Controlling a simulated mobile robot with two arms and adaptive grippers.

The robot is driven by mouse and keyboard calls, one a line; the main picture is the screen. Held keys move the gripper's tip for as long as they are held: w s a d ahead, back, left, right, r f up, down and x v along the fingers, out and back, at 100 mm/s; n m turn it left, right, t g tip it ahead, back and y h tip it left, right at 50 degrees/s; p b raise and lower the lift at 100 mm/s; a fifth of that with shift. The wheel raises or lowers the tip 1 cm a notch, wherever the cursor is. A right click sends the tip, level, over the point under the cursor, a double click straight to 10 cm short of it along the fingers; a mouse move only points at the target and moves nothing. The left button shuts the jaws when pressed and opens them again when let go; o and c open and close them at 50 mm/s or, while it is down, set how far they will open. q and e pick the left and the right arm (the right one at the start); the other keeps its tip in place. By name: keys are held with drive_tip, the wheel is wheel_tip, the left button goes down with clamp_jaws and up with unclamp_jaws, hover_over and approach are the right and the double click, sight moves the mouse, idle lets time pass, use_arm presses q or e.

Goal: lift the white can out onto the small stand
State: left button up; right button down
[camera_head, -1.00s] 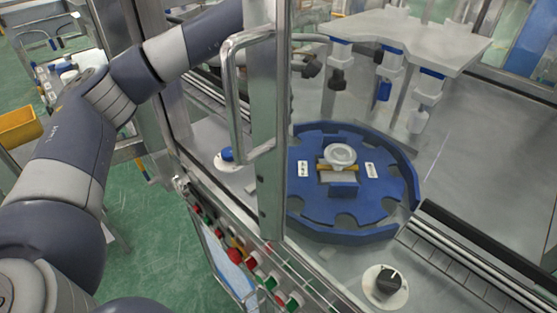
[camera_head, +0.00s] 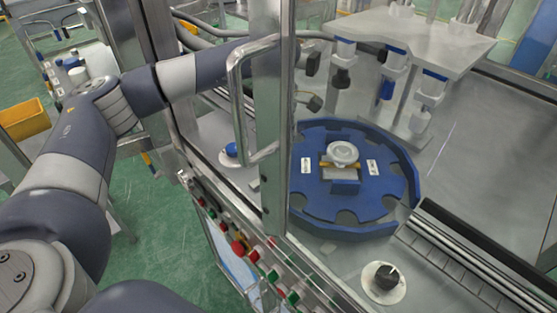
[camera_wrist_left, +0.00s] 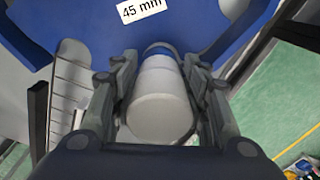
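The white can (camera_wrist_left: 158,112) lies between the fingers of my left gripper (camera_wrist_left: 158,62) in the left wrist view. Its pale end is towards the camera and a blue band shows at its far end. The fingers stand on both sides of it, and narrow gaps show near their tips. In the head view my left arm reaches in behind the door post, which hides most of the gripper and the can. I cannot pick out the small stand with certainty. My right gripper is not in view.
The metal door post (camera_head: 272,130) and its handle (camera_head: 236,110) stand in front of the workspace. A blue turntable (camera_head: 325,208) with notches lies behind it. Machine heads hang above (camera_head: 432,85). A "45 mm" label (camera_wrist_left: 140,9) shows beyond the can.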

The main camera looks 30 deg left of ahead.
use_arm(q)
clamp_jaws()
drive_tip(key=shift+r, duration=0.1)
drive_tip(key=shift+w+r, duration=0.1)
drive_tip(key=shift+r, duration=0.25)
wheel_tip(320, 180, up, 8)
drive_tip(key=shift+r+b, duration=0.25)
drive_tip(key=shift+b, duration=0.85)
drive_tip(key=shift+r, duration=0.3)
